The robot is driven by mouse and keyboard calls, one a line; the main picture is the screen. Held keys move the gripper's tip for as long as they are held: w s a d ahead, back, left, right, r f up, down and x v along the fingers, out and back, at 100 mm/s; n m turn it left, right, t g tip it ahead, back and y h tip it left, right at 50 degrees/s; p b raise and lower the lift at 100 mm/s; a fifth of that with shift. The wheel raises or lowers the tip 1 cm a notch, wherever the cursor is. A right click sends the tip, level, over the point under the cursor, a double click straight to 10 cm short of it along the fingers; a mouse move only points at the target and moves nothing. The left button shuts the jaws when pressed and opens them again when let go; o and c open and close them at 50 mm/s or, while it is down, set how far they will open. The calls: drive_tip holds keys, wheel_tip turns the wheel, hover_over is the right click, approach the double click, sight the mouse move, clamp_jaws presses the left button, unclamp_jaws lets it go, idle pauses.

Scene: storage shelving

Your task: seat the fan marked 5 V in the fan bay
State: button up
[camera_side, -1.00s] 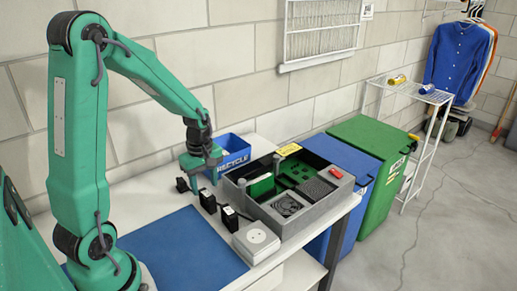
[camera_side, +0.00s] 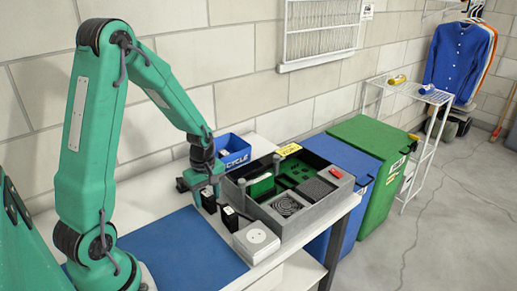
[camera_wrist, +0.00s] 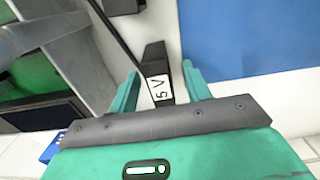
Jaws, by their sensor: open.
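The fan marked 5 V (camera_wrist: 155,88) is a small black block with a white label, and a dark cable runs up and left from it. In the wrist view it sits between the two spread green fingers of my gripper (camera_wrist: 160,74), with bare gaps at its sides. In the side view my gripper (camera_side: 202,190) is low over the white table, at the black block (camera_side: 209,202); its fingertips are partly hidden. The grey case (camera_side: 268,217) stands to the right, with a round grille (camera_side: 287,206) in its front compartment. I cannot tell which compartment is the fan bay.
Another black block (camera_side: 230,219) stands close to the right, before a white box with a round face (camera_side: 256,240). A blue recycle bin (camera_side: 236,158) is behind my gripper. A blue mat (camera_side: 185,250) lies clear in front. The case walls rise above the table.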

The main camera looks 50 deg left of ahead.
sight(207, 193)
drive_tip(key=shift+c, duration=0.5)
clamp_jaws()
drive_tip(key=shift+r, duration=0.7)
wheel_tip(207, 193, up, 3)
drive_tip(key=s+d+r, duration=0.1)
drive_tip(key=d+r, duration=0.5)
drive_tip(key=d, duration=0.5)
drive_tip(key=shift+s+d+r, duration=0.25)
drive_tip(key=shift+d+r, duration=0.05)
